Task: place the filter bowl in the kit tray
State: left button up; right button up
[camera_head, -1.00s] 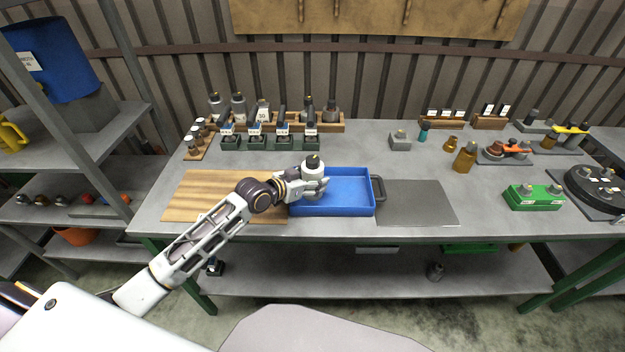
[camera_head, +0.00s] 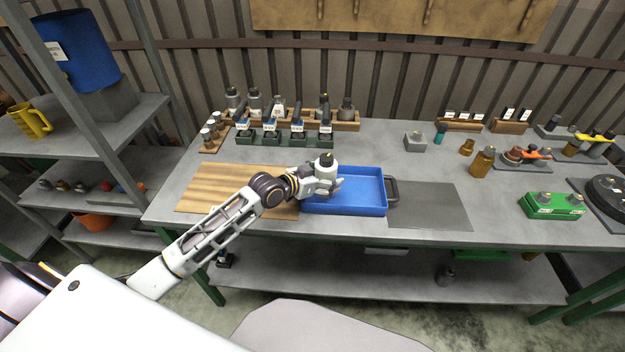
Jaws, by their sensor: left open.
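The blue kit tray (camera_head: 362,187) lies on the bench, with a dark handle at its right end. A pale grey-white bowl with a dark top, seemingly the filter bowl (camera_head: 325,170), is upright at the tray's left part. My left gripper (camera_head: 332,184) is open, with its fingers at the bowl over the left of the tray. The fingers hide the bowl's lower part, so I cannot tell whether it touches the tray floor. My right gripper is not in view.
A wooden board (camera_head: 228,188) lies left of the tray and a grey mat (camera_head: 430,206) right of it. Racks with bottles and dark holders stand behind. Amber bottles (camera_head: 482,162) and a green box (camera_head: 552,205) stand to the right. The tray's right part is empty.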

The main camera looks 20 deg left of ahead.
pick_arm(q)
jog(key=v, duration=1.2)
dwell(0.6)
